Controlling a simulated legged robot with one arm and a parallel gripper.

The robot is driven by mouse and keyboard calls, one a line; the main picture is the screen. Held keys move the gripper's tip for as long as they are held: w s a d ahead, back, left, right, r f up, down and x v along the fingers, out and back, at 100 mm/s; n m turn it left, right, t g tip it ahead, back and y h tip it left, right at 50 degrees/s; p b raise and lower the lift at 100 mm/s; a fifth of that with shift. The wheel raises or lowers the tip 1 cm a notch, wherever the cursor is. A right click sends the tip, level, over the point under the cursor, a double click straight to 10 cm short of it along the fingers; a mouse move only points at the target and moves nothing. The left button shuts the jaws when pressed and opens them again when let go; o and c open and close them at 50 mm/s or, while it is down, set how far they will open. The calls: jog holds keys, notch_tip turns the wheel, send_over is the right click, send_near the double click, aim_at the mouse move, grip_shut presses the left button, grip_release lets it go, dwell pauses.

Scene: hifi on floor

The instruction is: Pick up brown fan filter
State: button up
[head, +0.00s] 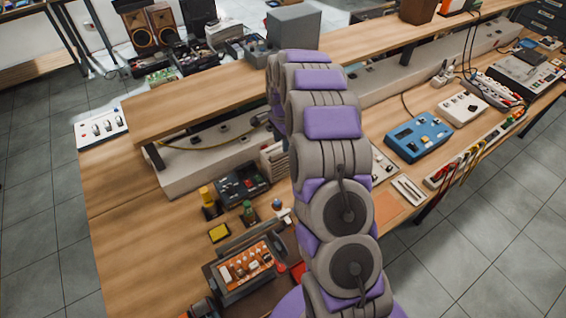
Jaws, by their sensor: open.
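I cannot make out a brown fan filter for certain in the head view. A flat orange-brown square (388,207) lies on the workbench just right of my arm, and I cannot tell what it is. A brown box (418,10) stands at the top edge of the view. My grey and purple arm rises through the middle of the picture and covers part of the bench. I cannot see my gripper; its fingers are out of sight at the far end of the arm.
The wooden workbench (130,255) has a raised shelf (200,98). An open device with an orange circuit board (248,262) stands left of my arm's base. A blue instrument (418,136) and cables lie to the right. Speakers (165,25) stand behind. Tiled floor (40,190) is clear at left.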

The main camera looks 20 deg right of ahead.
notch_tip(320, 180, down, 4)
jog(key=shift+d+f+b, duration=0.15)
jog(key=shift+f+b, duration=0.05)
jog(key=shift+b, duration=0.1)
jog(key=shift+r, duration=0.1)
grip_shut()
